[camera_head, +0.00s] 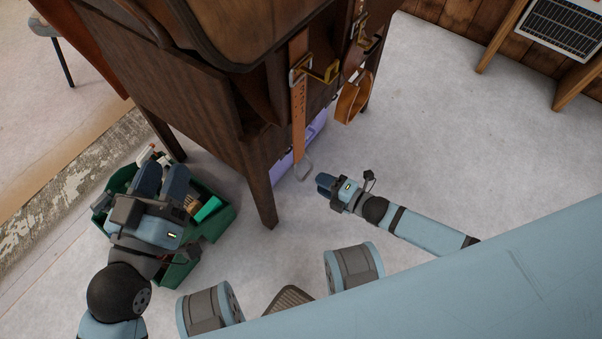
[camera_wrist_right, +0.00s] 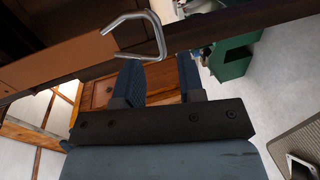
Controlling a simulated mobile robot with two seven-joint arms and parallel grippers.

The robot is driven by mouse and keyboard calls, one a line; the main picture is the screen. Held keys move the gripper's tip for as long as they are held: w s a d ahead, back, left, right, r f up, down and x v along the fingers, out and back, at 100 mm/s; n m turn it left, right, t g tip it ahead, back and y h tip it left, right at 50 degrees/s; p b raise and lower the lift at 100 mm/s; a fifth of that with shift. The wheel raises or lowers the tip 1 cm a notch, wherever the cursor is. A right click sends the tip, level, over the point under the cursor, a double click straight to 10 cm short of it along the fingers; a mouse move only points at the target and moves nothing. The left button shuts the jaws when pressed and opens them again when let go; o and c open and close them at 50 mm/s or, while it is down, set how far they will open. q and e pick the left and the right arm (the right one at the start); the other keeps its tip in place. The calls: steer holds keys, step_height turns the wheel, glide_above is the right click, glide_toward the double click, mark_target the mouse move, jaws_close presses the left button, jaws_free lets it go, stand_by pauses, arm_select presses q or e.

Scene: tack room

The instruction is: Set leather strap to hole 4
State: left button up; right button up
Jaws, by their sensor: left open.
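The tan leather strap (camera_head: 299,120) hangs down the front of a dark wooden stand, through a metal buckle (camera_head: 297,72). A bent metal loop (camera_head: 304,168) is at its lower end. Small holes show in the strap, too small to count. My right gripper (camera_head: 325,184) is low, just right of the loop and apart from it. In the right wrist view, its fingers (camera_wrist_right: 160,82) are spread with nothing held, and the loop (camera_wrist_right: 155,32) and strap (camera_wrist_right: 62,66) lie beyond them. My left gripper (camera_head: 161,180) is open above a green crate.
The green crate (camera_head: 222,221) with several items stands left of the stand's front leg (camera_head: 262,198). The dark wooden stand (camera_head: 195,110) fills the top middle. A brown leather loop (camera_head: 351,98) hangs right of the strap.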

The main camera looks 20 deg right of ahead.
arm_select(q)
steer(key=shift+g, duration=0.9)
steer(key=f+b, duration=0.2)
steer(key=f, duration=0.2)
steer(key=shift+d, duration=0.2)
arm_select(e)
steer(key=x, duration=0.8)
steer(key=shift+c, duration=0.5)
arm_select(q)
steer(key=shift+w, duration=0.1)
arm_select(e)
jaws_close()
